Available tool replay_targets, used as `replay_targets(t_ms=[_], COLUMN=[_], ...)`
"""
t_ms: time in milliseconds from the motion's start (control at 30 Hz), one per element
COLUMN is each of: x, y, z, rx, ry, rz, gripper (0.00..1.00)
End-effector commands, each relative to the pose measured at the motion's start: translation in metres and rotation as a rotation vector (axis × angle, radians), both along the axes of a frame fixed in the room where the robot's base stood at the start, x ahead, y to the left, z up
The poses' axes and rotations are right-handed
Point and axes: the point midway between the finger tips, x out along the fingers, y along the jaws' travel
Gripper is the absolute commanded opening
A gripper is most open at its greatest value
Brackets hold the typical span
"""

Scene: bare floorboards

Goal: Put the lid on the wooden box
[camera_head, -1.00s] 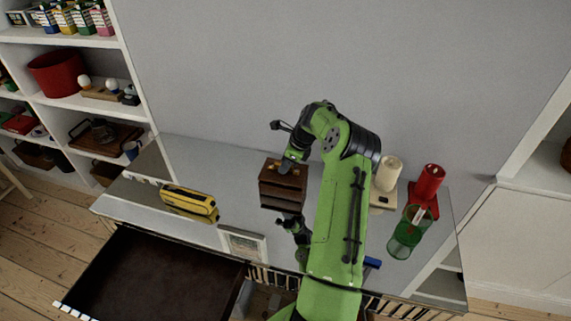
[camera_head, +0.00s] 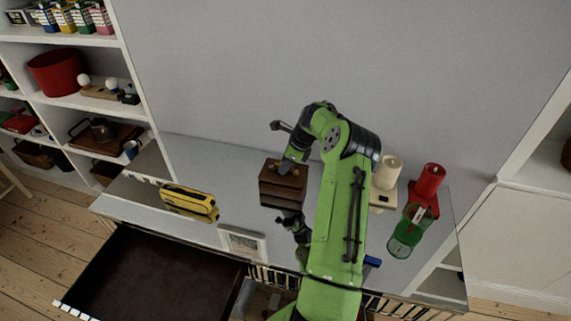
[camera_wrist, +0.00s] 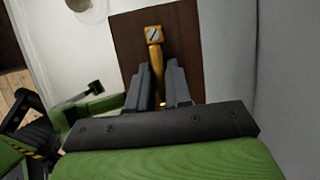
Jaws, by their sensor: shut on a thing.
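The dark brown wooden box (camera_head: 281,199) stands upright on the glossy table, below the end of my arm in the head view. The brown lid (camera_wrist: 188,50) has a brass handle (camera_wrist: 154,36) and fills the middle of the wrist view. My gripper (camera_wrist: 160,88) is shut on the lid's brass handle, with one dark finger on each side. In the head view my gripper (camera_head: 290,167) is at the top of the box, and the lid lies at the box top. Whether it rests fully on the rim or sits slightly above, I cannot tell.
A yellow case (camera_head: 189,202) lies left of the box, with a picture frame (camera_head: 243,244) in front. An open drawer (camera_head: 150,282) juts out at front left.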

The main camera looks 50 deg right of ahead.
Motion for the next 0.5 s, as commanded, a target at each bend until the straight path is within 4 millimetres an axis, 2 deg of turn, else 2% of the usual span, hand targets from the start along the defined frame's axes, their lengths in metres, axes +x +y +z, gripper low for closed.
replay_targets(t_ms=[500], x=[0.0002], y=[-0.0001], z=[-0.0102], rx=[-0.001], ry=[-0.001], rz=[0.001], gripper=[0.00])
